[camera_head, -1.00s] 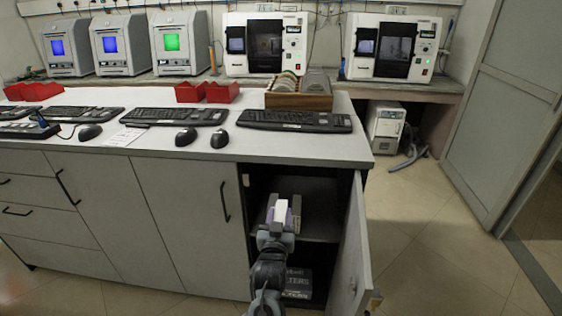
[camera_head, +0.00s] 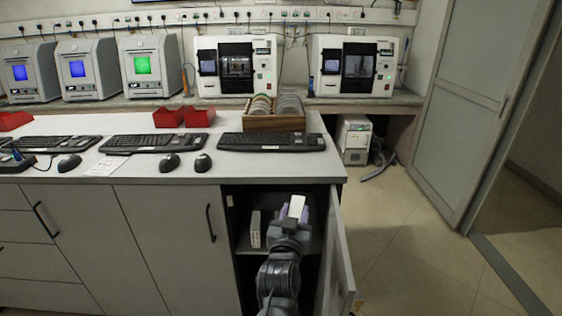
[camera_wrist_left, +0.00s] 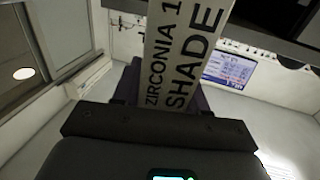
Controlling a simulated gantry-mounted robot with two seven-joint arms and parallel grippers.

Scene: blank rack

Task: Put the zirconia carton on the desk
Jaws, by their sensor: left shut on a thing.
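The zirconia carton (camera_head: 296,207) is a white box held in my left gripper (camera_head: 291,219), just in front of the open cabinet under the desk. In the left wrist view the carton (camera_wrist_left: 183,45) shows printing that reads "ZIRCONIA" and "SHADE". My left gripper is shut on it, and its dark body (camera_wrist_left: 160,130) fills the lower part of that view. The desk (camera_head: 262,168) is above and behind the carton, with its front edge over the cabinet. My right gripper is in neither view.
The cabinet door (camera_head: 338,260) stands open just right of my arm. A grey-white box (camera_head: 256,230) stands on the cabinet shelf. On the desk are keyboards (camera_head: 270,141), mice (camera_head: 203,163), red bins (camera_head: 198,117) and a wooden rack (camera_head: 275,123). A bare strip runs along the desk's front.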

